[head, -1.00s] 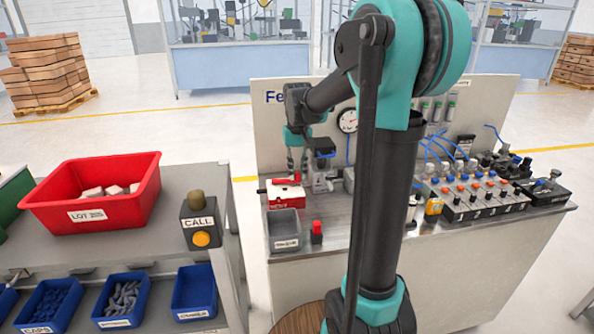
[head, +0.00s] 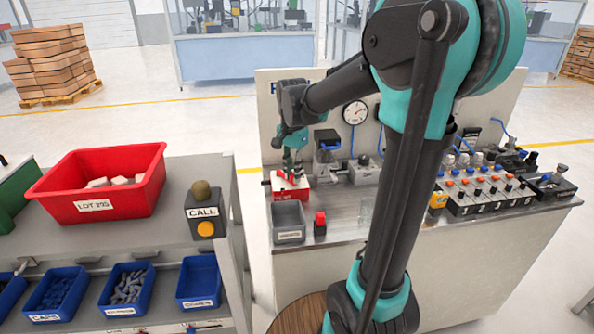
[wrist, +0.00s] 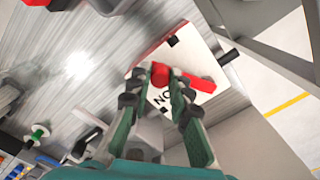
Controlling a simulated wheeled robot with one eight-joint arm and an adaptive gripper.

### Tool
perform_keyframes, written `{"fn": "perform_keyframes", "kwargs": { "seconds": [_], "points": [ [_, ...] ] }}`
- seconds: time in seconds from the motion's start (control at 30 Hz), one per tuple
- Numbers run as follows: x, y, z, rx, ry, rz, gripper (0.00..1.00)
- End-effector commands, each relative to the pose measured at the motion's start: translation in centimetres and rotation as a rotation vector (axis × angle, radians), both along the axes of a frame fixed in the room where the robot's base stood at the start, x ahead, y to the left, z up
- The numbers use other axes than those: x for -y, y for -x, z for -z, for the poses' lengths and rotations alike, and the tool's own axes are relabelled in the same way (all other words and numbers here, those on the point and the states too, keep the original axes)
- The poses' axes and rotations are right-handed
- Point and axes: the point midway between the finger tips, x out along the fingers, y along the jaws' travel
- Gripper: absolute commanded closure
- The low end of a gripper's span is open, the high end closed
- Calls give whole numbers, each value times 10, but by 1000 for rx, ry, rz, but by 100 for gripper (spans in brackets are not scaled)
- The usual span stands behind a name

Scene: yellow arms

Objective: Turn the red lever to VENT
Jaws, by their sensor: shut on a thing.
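The red lever (wrist: 201,83) lies on the white top of a small red box (head: 284,196). In the wrist view its red knob (wrist: 160,74) is at the fingertips. My gripper (wrist: 169,88) is shut on the knob end of the lever from above. In the head view my gripper (head: 292,166) reaches down to the box top, and its fingers hide much of the lever. I cannot read VENT there.
A grey bin (head: 289,234) and a red-topped block (head: 320,222) stand in front of the box. A gauge (head: 355,112) is on the back panel. A fixture with a blue part (head: 328,145) stands close to the right of my gripper. Valve blocks fill the bench's right end.

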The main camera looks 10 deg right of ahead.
Motion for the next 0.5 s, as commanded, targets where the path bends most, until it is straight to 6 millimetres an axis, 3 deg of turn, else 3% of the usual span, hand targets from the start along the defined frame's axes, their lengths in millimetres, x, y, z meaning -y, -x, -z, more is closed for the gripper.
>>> {"fn": "perform_keyframes", "kwargs": {
  "seconds": [0.5],
  "points": [
    [-28, 8, 0, 0, 0, 397, 100]
  ]
}}
